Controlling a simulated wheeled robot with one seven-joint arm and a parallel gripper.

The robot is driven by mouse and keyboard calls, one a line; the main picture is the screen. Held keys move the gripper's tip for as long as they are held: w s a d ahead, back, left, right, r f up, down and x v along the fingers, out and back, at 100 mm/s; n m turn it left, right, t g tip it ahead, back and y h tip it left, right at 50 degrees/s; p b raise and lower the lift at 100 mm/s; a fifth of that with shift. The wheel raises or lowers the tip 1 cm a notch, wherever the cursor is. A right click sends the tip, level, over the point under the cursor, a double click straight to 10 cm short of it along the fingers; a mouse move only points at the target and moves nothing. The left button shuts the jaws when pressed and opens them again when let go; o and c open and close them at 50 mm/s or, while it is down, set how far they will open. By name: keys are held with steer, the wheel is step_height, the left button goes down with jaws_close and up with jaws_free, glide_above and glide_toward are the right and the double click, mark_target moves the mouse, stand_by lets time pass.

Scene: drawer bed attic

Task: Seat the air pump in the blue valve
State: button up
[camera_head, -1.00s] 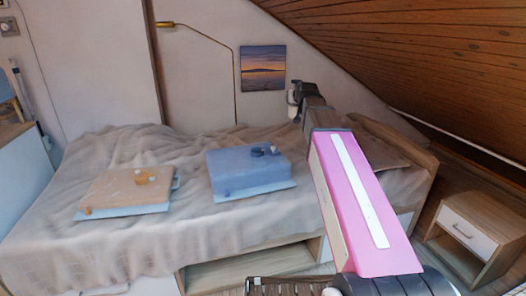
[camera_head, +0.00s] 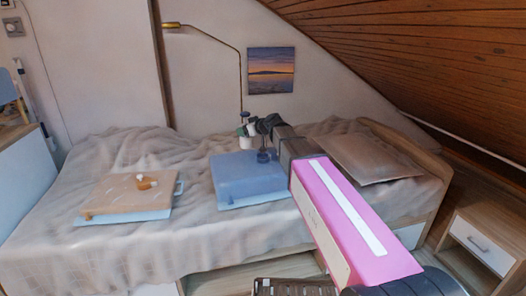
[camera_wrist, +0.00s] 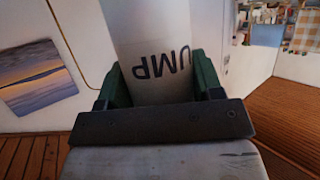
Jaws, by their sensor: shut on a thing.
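The air pump is a pale cylinder with dark lettering ending in "UMP" in the wrist view (camera_wrist: 150,35). My gripper (camera_wrist: 155,88) has its green fingers closed on both sides of it. In the head view, my gripper (camera_head: 247,130) and the small white pump (camera_head: 243,143) are over the back of the blue block (camera_head: 245,185) on the bed. The dark blue valve (camera_head: 263,156) stands on that block, just right of and below the pump in the picture. The pump appears apart from the valve. Its lower end is hard to make out.
An orange block (camera_head: 125,197) with its own orange valve (camera_head: 146,182) lies on the bed to the left. A pillow (camera_head: 370,158) lies at the right. A brass lamp (camera_head: 205,32) rises behind the bed. A nightstand (camera_head: 480,240) and sloping wooden ceiling are at the right.

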steer(key=shift+w+d+f, duration=0.85)
steer(key=shift+d+f, duration=0.4)
steer(key=shift+f, duration=0.35)
steer(key=shift+w+d+f, duration=0.9)
steer(key=shift+d+f, duration=0.35)
steer(key=shift+f, duration=0.3)
steer(key=shift+w+d+f, duration=0.85)
steer(key=shift+d+f, duration=0.4)
steer(key=shift+f, duration=0.35)
steer(key=o, duration=1)
steer(key=v, duration=1.2)
steer(key=s+d+f+m+g+h, duration=0.4)
steer(key=s+d+f, duration=0.3)
steer(key=s+f, duration=0.5)
steer(key=s+d+f+m+g+h, duration=0.4)
steer(key=s+d+f+m+h, duration=0.2)
steer(key=s+f, duration=0.6)
steer(key=s+d, duration=0.1)
steer(key=s, duration=0.2)
steer(key=shift+d+f+m+h, duration=0.3)
steer(key=shift+d+h, duration=0.05)
steer(key=shift+h, duration=0.05)
